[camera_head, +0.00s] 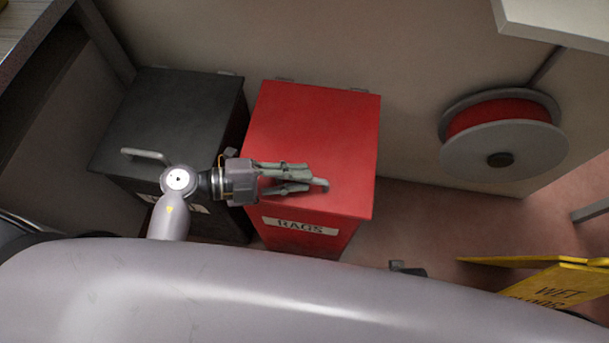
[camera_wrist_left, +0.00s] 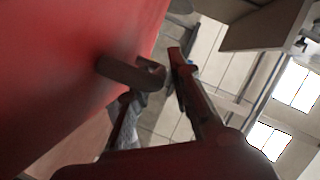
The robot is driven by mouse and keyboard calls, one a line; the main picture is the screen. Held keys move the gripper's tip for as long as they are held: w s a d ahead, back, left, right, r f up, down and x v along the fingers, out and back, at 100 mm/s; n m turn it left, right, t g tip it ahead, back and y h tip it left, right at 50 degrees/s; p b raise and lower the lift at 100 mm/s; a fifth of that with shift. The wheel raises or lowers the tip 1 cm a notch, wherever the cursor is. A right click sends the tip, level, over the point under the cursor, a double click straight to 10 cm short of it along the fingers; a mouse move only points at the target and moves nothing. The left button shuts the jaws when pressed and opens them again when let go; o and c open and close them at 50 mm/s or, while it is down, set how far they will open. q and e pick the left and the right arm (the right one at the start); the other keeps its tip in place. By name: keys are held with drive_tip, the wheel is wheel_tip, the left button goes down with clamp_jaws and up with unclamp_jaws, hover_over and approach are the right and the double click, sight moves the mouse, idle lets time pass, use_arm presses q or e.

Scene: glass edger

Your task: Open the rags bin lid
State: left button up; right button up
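The red rags bin (camera_head: 312,135) has a flat lid, shut, and a white RAGS label on its front. A bar handle (camera_head: 322,185) sits at the lid's front edge, mostly behind my gripper. My left gripper (camera_head: 302,178) is over that front edge, with its fingers apart. In the left wrist view the handle (camera_wrist_left: 130,72) stands out from the red lid (camera_wrist_left: 70,60), its bent end near and between the two spread fingers (camera_wrist_left: 150,75). I cannot tell whether a finger touches it. My right gripper is not recognisable in view.
A black bin (camera_head: 178,110) with its own handle (camera_head: 147,156) stands directly left of the red one. A hose reel (camera_head: 503,130) hangs on the wall to the right. A yellow wet floor sign (camera_head: 555,285) is at lower right. Floor shows right of the red bin.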

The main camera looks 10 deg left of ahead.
use_arm(q)
drive_tip(key=shift+x, duration=1)
drive_tip(key=shift+a, duration=0.1)
clamp_jaws()
